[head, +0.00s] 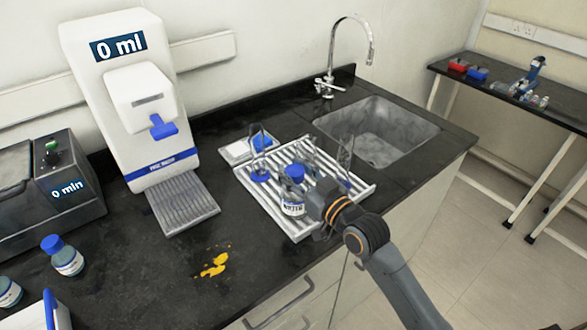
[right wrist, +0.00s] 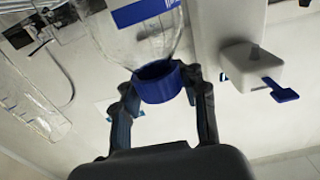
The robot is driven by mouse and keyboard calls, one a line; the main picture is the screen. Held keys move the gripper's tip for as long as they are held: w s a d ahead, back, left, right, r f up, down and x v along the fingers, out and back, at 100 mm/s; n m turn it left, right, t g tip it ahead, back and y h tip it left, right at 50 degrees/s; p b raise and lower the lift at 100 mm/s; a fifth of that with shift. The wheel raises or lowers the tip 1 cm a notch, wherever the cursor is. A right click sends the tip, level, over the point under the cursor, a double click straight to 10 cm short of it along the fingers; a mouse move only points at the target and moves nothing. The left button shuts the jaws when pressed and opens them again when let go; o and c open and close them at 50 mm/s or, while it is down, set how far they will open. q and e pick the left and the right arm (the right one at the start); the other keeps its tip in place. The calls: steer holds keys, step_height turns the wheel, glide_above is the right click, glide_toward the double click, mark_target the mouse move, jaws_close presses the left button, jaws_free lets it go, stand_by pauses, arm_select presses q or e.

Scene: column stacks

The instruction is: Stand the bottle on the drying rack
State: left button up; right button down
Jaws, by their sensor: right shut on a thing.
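The bottle (head: 293,208) is clear, with a blue cap (head: 293,172) and a label reading WATER. In the head view it is upright over the front part of the white slatted drying rack (head: 305,232). I cannot tell whether its base touches the slats. My right gripper (head: 316,201) comes in from the right and is shut on the bottle. In the right wrist view its fingers (right wrist: 163,98) lie on either side of the blue cap (right wrist: 158,84), and the clear body (right wrist: 140,38) extends beyond it. My left gripper is not in view.
Clear glassware with a blue base (head: 260,174) and a tall clear vessel (head: 346,155) stand on the rack. The sink (head: 385,125) is behind right, the water dispenser (head: 140,100) left. A yellow spill (head: 214,265) lies on the counter. Another blue-capped bottle (head: 66,260) stands at left.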

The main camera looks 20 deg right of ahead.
steer(key=c, duration=0.7)
jaws_free()
steer(key=shift+f, duration=0.1)
steer(key=shift+c, duration=0.2)
steer(key=shift+s, duration=0.15)
steer(key=b+v, duration=0.2)
steer(key=v, duration=0.9)
steer(key=shift+s, duration=0.4)
steer(key=shift+d, duration=0.1)
